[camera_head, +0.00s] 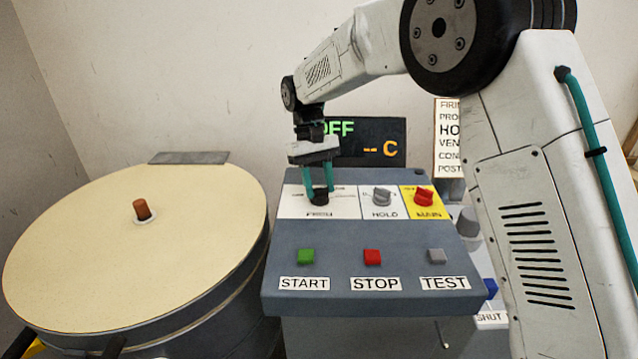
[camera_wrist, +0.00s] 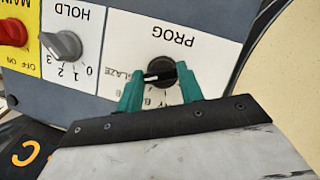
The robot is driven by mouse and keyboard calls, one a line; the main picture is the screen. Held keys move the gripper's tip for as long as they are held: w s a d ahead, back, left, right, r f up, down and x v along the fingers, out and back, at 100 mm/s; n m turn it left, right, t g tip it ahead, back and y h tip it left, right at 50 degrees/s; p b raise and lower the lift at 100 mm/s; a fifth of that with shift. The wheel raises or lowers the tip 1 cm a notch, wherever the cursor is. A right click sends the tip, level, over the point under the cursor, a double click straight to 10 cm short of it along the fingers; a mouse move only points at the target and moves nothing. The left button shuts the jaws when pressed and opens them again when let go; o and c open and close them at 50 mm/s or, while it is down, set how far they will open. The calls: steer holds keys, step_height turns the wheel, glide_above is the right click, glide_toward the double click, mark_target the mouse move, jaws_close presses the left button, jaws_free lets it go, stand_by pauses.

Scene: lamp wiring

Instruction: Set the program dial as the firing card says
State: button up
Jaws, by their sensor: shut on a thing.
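The black program dial (camera_wrist: 160,72) sits on the white PROG plate (camera_wrist: 190,28) of the control panel. My gripper (camera_wrist: 160,85) is shut on the dial, one teal finger on each side. In the head view, my gripper (camera_head: 318,190) reaches down onto the dial (camera_head: 320,197) from above. In the wrist view, which shows the panel upside down, the dial's white pointer mark points left, close to the label GLAZE. The other dial labels are partly hidden by my fingers. The firing card (camera_head: 449,135) stands behind the panel at right, its text mostly hidden by my arm.
Right of PROG are the grey HOLD knob (camera_head: 382,196) and the red MAIN switch (camera_head: 424,196). START (camera_head: 306,257), STOP (camera_head: 372,257) and TEST (camera_head: 437,257) buttons line the front. A display (camera_head: 370,145) reads OFF and "-- C". A round kiln (camera_head: 120,250) stands at left.

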steer(key=shift+m+y, duration=0.3)
steer(key=shift+m, duration=0.2)
steer(key=o, duration=1)
steer(key=shift+r, duration=0.15)
steer(key=v, duration=0.7)
steer(key=shift+w+r, duration=0.2)
steer(key=shift+r, duration=0.05)
steer(key=shift+a, duration=0.1)
